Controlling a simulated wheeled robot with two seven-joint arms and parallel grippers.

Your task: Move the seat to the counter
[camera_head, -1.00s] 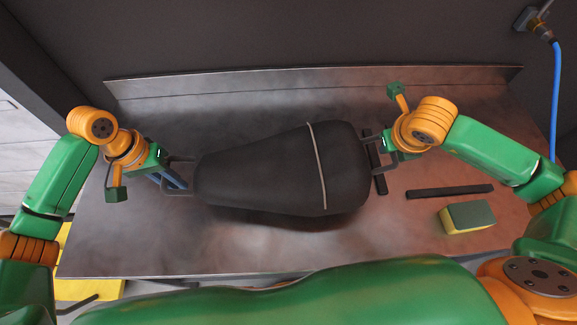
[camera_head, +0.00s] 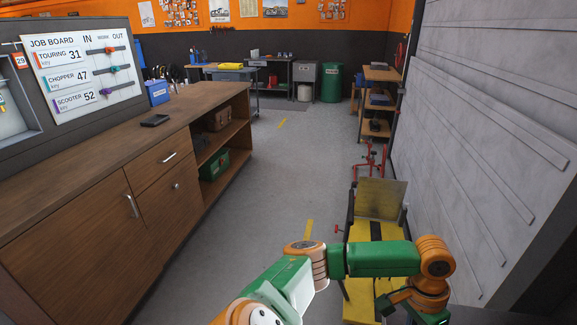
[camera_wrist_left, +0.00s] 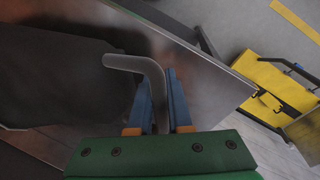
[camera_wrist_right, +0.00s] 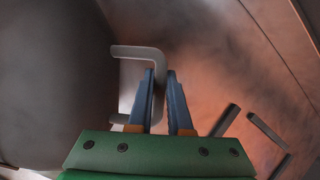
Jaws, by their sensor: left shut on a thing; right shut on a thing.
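The black seat (camera_wrist_left: 60,75) shows at the left of the left wrist view, with a grey bent handle (camera_wrist_left: 122,62) on its end. My left gripper (camera_wrist_left: 161,80) is shut on that handle. In the right wrist view the seat (camera_wrist_right: 45,80) fills the left side, and my right gripper (camera_wrist_right: 160,76) is shut on the other grey handle (camera_wrist_right: 135,52). The head view does not show the seat or the right gripper. The wooden counter (camera_head: 110,135) runs along the left of the head view, with drawers, doors and open shelves below.
A yellow lift (camera_head: 375,250) stands at the right. Open floor (camera_head: 255,185) lies between. In the right wrist view, dark bars (camera_wrist_right: 225,120) lie on the metal surface.

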